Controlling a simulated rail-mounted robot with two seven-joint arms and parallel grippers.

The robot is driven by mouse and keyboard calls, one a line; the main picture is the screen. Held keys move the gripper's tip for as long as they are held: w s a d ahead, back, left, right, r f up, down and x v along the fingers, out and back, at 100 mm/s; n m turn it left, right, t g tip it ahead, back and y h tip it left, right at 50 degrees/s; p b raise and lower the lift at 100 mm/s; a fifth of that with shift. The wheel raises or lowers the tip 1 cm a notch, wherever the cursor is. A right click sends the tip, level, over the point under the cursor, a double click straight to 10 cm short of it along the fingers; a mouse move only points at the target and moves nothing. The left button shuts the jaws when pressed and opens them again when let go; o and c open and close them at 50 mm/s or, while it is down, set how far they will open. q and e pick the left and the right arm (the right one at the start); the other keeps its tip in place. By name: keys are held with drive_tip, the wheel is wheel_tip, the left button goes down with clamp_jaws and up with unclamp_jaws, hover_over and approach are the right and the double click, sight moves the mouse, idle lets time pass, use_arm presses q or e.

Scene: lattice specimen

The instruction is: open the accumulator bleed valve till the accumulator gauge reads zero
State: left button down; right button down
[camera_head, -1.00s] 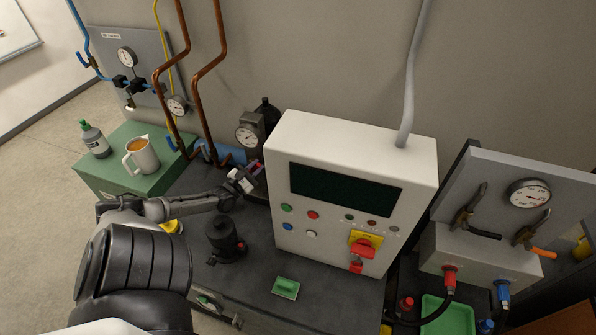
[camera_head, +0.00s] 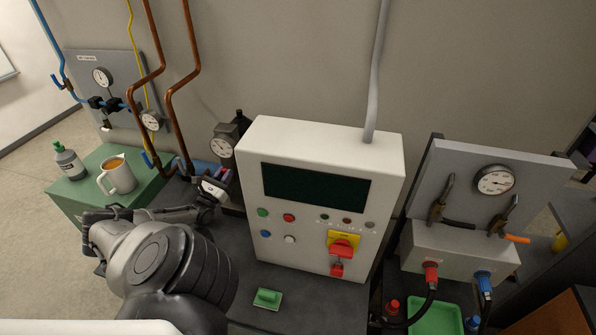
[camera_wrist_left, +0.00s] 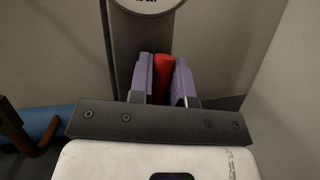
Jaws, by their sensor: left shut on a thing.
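My left gripper (camera_head: 224,178) is at the dark accumulator block, below its round gauge (camera_head: 223,146) and left of the white control cabinet. In the left wrist view its two purple finger pads (camera_wrist_left: 163,80) are shut on a red handle (camera_wrist_left: 164,78), which I take to be the bleed valve's. The handle stands upright between the pads. The lower edge of a white dial (camera_wrist_left: 150,4) shows above it. The gauge's needle is too small to read in the head view, and the wrist view cuts most of the dial off. My right gripper is not in view.
The white control cabinet (camera_head: 320,215) with buttons and a red-yellow switch stands close right of the gripper. Copper pipes (camera_head: 178,110) and a blue cylinder (camera_wrist_left: 45,130) are close on the left. A cup (camera_head: 117,176) and bottle (camera_head: 68,160) stand on a green box.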

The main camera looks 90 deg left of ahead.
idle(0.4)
use_arm(q)
drive_tip(key=c, duration=1.1)
unclamp_jaws()
